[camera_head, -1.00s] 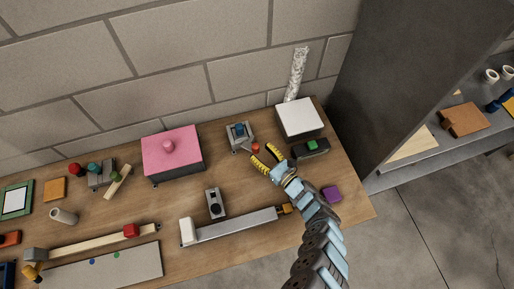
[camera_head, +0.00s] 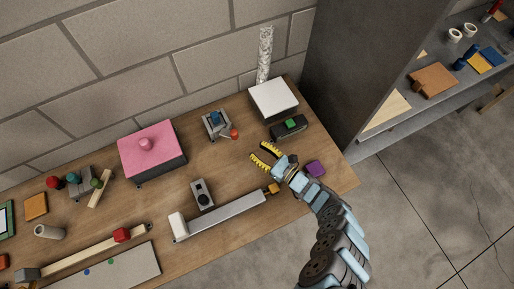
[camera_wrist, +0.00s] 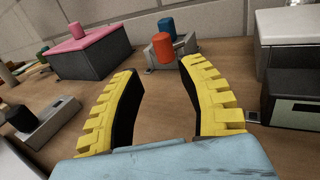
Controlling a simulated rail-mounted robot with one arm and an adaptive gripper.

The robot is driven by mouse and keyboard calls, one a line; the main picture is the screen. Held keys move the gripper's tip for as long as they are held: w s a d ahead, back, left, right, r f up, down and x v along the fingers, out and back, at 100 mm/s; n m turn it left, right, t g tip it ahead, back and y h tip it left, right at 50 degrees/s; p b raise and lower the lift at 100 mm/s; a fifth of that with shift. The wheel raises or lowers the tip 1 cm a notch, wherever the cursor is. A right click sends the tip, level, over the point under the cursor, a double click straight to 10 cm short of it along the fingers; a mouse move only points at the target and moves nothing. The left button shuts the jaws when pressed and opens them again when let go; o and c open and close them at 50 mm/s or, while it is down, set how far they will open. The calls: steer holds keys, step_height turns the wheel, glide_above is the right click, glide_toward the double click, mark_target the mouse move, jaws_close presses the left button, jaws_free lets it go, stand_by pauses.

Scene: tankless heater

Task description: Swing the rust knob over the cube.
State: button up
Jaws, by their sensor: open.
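The rust knob (camera_head: 234,134) stands at the front right of a small grey block (camera_head: 213,127) with a blue knob (camera_head: 215,117) on it. In the wrist view the rust knob (camera_wrist: 162,49) is an upright orange-red cylinder in front of the grey block (camera_wrist: 184,47), with the blue knob (camera_wrist: 166,24) behind. My gripper (camera_head: 262,152) is open and empty, to the right and front of the rust knob, apart from it. In the wrist view the knob shows between and beyond the yellow fingertips (camera_wrist: 160,68). I cannot tell which piece is the cube; a purple block (camera_head: 316,168) lies near the table's right edge.
A white-topped box (camera_head: 273,97) and a dark box with a green button (camera_head: 290,125) stand right of the knob. A pink-lidded box (camera_head: 151,151) is left. A long grey bar (camera_head: 228,217) lies in front. Bare wood separates gripper and knob.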

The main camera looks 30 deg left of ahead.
steer(key=shift+s+a+r+n+g, duration=0.1)
steer(key=shift+a+r+n+g, duration=0.15)
steer(key=shift+n+g, duration=0.2)
steer(key=c, duration=0.4)
steer(key=n+g+h, duration=0.1)
steer(key=g, duration=0.1)
steer(key=a+r+n+g+h, duration=0.1)
steer(key=n+g, duration=0.1)
steer(key=a+n+g, duration=0.1)
steer(key=n+g, duration=0.1)
steer(key=shift+s+a+r+n+h+p, duration=0.25)
steer(key=shift+r+h+p, duration=0.05)
steer(key=shift+h+p, duration=0.1)
jaws_close()
steer(key=w+r+n+h+p, duration=0.1)
steer(key=w+r+n+h, duration=0.5)
steer(key=w+h, duration=0.55)
steer(key=shift+m, duration=0.7)
steer(key=x, duration=0.6)
steer(key=b+x, duration=0.1)
steer(key=x, duration=0.1)
steer(key=shift+s+a+f, duration=0.15)
steer(key=shift+s+f, duration=0.1)
steer(key=shift+s, duration=0.2)
steer(key=shift+s+a+r+t+p, duration=0.15)
steer(key=shift+s+a+t+p, duration=0.1)
steer(key=shift+s+a+p, duration=0.65)
steer(key=shift+s+a, duration=0.45)
steer(key=shift+a, duration=0.1)
